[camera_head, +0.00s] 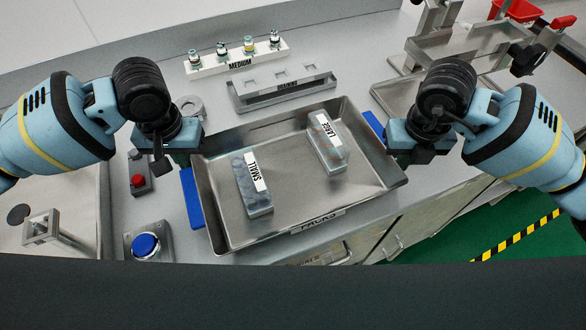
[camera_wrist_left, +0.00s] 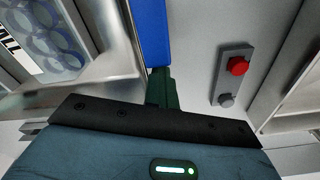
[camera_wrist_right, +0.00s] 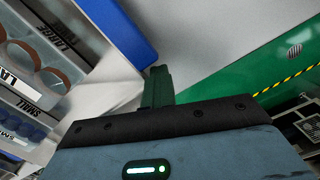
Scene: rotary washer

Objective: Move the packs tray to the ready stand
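The packs tray (camera_head: 225,222) is a shallow metal tray with a "PACKS" label on its front, on the grey worktop. It holds a clear pack marked SMALL (camera_head: 254,185) and one marked LARGE (camera_head: 327,142). My left gripper (camera_head: 187,152) is at the tray's left rim; its fingers (camera_wrist_left: 161,88) look closed together against the rim. My right gripper (camera_head: 393,148) is at the right rim, its fingers (camera_wrist_right: 157,88) also closed together. The exact hold is partly hidden in both wrist views. I see no stand labelled as the ready stand.
Blue strips (camera_head: 191,198) lie beside the tray. Behind it are a metal rack (camera_head: 283,90) and a white MEDIUM rack (camera_head: 237,64) with several vials. A red-button box (camera_head: 138,182) and blue-button box (camera_head: 147,244) stand left. A metal fixture (camera_head: 460,45) stands back right.

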